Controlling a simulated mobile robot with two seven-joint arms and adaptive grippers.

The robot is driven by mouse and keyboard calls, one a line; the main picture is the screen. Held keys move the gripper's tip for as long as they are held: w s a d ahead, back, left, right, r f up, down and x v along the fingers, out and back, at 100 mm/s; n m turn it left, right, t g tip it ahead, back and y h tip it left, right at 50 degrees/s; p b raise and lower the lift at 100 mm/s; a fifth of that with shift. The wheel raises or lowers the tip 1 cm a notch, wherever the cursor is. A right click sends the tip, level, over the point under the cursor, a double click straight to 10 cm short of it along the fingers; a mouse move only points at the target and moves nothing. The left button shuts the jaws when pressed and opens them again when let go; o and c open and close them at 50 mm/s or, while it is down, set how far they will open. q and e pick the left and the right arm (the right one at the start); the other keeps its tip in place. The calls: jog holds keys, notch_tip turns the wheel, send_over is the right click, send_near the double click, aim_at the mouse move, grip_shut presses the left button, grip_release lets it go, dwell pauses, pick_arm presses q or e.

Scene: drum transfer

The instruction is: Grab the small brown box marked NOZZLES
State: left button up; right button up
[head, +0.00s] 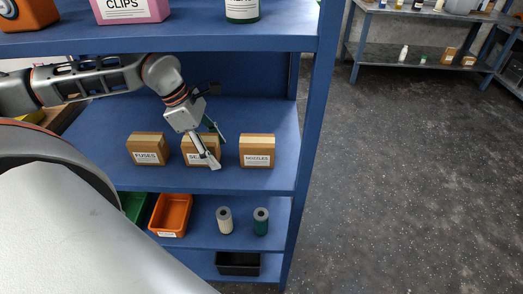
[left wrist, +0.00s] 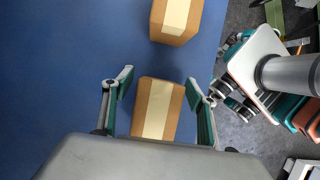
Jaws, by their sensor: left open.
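The small brown box marked NOZZLES (head: 257,151) stands upright on the blue middle shelf, right of two similar boxes. My left gripper (head: 213,150) is at the middle box (head: 191,147), to the left of the NOZZLES box and apart from it. Its fingers partly hide the middle box's label. In the left wrist view, my left gripper (left wrist: 158,88) is open, with a tan-taped box (left wrist: 155,110) between its fingers, seen from above. Another such box (left wrist: 176,18), apparently the NOZZLES one by its position, lies beyond the fingertips at the top. My right gripper is not in view.
A box marked FUSES (head: 148,148) stands left of the middle box. The shelf's blue upright (head: 305,130) is right of the NOZZLES box. The upper shelf (head: 180,42) overhangs the boxes. Below are an orange bin (head: 170,214) and two cylinders. Free shelf space separates the boxes.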

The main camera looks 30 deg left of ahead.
aim_at(257, 152)
pick_arm(q)
jog(key=w+d, duration=0.2)
jog(key=d, duration=0.1)
jog(key=w+d, duration=0.1)
jog(key=d, duration=0.1)
jog(key=shift+w+d+p, duration=0.25)
jog(key=shift+p, duration=0.15)
jog(key=w+d, duration=0.2)
jog(key=d, duration=0.1)
jog(key=shift+d+r+p, duration=0.1)
jog(key=shift+d+p, duration=0.15)
jog(key=shift+p, duration=0.05)
jog(key=shift+w+d+f, duration=0.2)
jog(key=shift+d, duration=0.1)
jog(key=shift+f, duration=0.45)
jog(key=c, duration=1.4)
